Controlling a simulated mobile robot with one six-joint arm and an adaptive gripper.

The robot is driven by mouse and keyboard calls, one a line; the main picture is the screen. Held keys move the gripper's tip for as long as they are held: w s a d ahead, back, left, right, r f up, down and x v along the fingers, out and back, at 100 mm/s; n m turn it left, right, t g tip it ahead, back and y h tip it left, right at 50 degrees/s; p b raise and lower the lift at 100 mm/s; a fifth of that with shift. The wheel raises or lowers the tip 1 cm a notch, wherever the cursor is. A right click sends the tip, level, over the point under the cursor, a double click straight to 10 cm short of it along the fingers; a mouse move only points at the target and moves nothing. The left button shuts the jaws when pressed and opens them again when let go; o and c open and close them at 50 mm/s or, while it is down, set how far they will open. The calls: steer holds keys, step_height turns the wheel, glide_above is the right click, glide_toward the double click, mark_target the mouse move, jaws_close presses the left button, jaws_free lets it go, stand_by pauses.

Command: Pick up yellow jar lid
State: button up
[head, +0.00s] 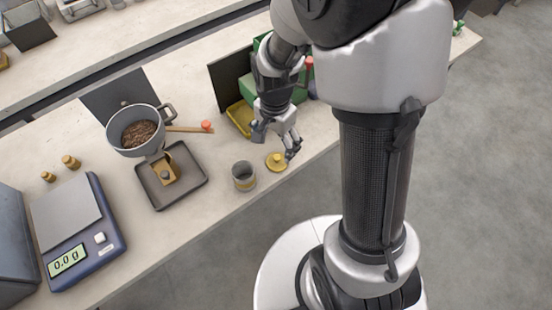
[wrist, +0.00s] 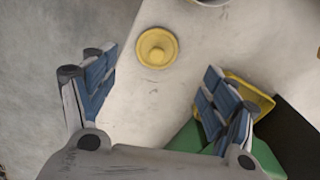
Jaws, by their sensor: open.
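The yellow jar lid (head: 276,161) lies flat on the pale bench near its front edge, just right of a grey jar (head: 243,176). It is a round disc with a knob in the middle. In the wrist view the lid (wrist: 157,48) is ahead of my gripper (wrist: 157,95), between the lines of the two fingers but beyond their tips. My gripper (head: 277,142) is open and empty above the bench, close to the lid and apart from it in the wrist view. Its height over the lid is hard to tell.
A green box (head: 262,88) and a yellow tray (head: 240,117) stand close behind my gripper. Left of the jar are a dark tray (head: 196,182), a pan of pellets (head: 120,143) and a scale (head: 78,235) reading 0.0 g. The bench's front edge is near the lid.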

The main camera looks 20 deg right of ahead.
mark_target(277, 157)
steer(key=f+b, duration=0.1)
steer(key=f, duration=0.1)
steer(key=f+b, duration=0.1)
steer(key=f, duration=0.2)
steer(key=f+b, duration=0.1)
steer(key=f, duration=0.2)
steer(key=shift+s+d+f, duration=0.1)
steer(key=shift+d, duration=0.15)
steer(key=shift+c, duration=0.5)
steer(key=c, duration=0.8)
steer(key=shift+r, duration=0.2)
